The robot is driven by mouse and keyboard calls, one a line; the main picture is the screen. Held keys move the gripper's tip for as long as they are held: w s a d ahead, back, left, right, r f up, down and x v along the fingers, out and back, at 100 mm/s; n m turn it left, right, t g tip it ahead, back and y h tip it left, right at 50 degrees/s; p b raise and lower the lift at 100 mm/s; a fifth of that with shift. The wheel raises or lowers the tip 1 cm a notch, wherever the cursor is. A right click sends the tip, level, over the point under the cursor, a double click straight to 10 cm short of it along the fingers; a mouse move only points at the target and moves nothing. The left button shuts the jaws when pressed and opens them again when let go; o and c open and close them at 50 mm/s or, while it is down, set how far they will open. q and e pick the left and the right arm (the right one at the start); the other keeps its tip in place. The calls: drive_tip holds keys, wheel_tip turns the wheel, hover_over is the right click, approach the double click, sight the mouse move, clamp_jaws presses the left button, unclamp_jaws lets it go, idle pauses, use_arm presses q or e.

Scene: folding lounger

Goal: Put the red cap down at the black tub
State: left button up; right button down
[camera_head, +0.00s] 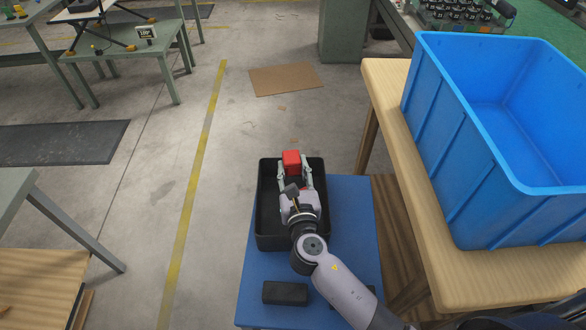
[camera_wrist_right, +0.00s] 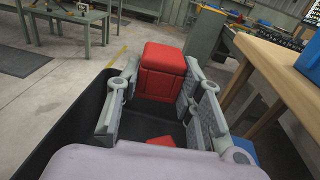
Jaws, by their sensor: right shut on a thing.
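The red cap (camera_head: 291,162) is between the fingers of my right gripper (camera_head: 294,172), over the far end of the black tub. It also shows upright in the right wrist view (camera_wrist_right: 161,72), with a finger on each side. My right gripper (camera_wrist_right: 160,88) is shut on it. The black tub (camera_head: 264,230) stands on a blue table; its wall also shows in the right wrist view (camera_wrist_right: 60,140). A second red piece (camera_wrist_right: 162,141) lies low inside the tub, partly hidden by my gripper. My left gripper is not in view.
The blue table (camera_head: 352,215) has a small black block (camera_head: 285,293) near its front. A wooden table (camera_head: 385,85) at the right holds a large blue crate (camera_head: 450,130). The floor left of the tub is clear; a cardboard sheet (camera_head: 285,78) lies beyond.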

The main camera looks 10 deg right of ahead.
drive_tip(key=c, duration=1)
unclamp_jaws()
drive_tip(key=shift+s, duration=0.15)
drive_tip(key=shift+s, duration=0.35)
drive_tip(key=s+a, duration=0.1)
drive_tip(key=s, duration=1)
drive_tip(key=shift+r, duration=0.3)
drive_tip(key=shift+s+f, duration=0.1)
